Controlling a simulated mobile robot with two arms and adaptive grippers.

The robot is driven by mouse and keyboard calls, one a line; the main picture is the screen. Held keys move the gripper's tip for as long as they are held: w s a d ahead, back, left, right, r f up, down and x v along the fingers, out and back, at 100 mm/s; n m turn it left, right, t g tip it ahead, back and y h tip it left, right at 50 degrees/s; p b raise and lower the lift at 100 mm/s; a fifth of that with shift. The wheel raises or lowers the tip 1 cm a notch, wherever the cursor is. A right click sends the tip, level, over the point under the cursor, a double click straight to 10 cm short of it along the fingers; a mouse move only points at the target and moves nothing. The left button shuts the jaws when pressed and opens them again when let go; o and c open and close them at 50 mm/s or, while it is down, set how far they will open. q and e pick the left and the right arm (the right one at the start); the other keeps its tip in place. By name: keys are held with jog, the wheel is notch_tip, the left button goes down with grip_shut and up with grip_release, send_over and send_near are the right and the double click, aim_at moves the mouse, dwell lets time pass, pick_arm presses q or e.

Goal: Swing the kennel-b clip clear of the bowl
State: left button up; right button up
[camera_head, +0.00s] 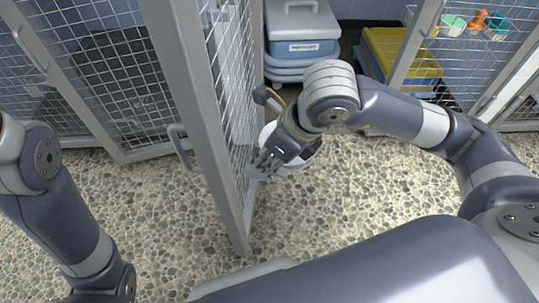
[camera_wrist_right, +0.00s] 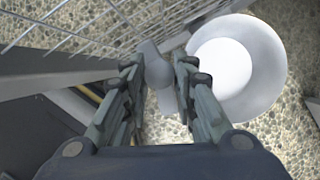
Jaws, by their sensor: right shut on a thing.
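My right gripper (camera_head: 262,164) reaches beside the inner mesh of an open kennel door. In the right wrist view its fingers (camera_wrist_right: 160,78) are shut on a small rounded grey piece, which I take for the clip (camera_wrist_right: 157,66). A white round bowl (camera_wrist_right: 272,62) with a wide rim is just right of the fingers there, over the pebbled floor. In the head view the bowl (camera_head: 299,161) is partly hidden behind the right gripper and wrist. I cannot tell whether the clip touches the bowl. My left gripper is out of frame.
The open kennel door (camera_head: 205,110) stands upright left of the right gripper. Blue-grey lidded bins (camera_head: 300,48) and a yellow-lidded bin (camera_head: 395,52) stand at the back. Another mesh panel (camera_head: 465,60) is at the right. The pebbled floor (camera_head: 350,200) in the middle is clear.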

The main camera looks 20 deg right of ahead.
aim_at(280, 175)
jog(key=shift+a+m, duration=0.1)
jog(key=shift+m, duration=0.5)
jog(key=shift+h, duration=0.3)
jog(key=o, duration=0.8)
jog(key=v, duration=0.7)
jog(key=shift+r, duration=0.25)
jog(key=shift+s, duration=0.2)
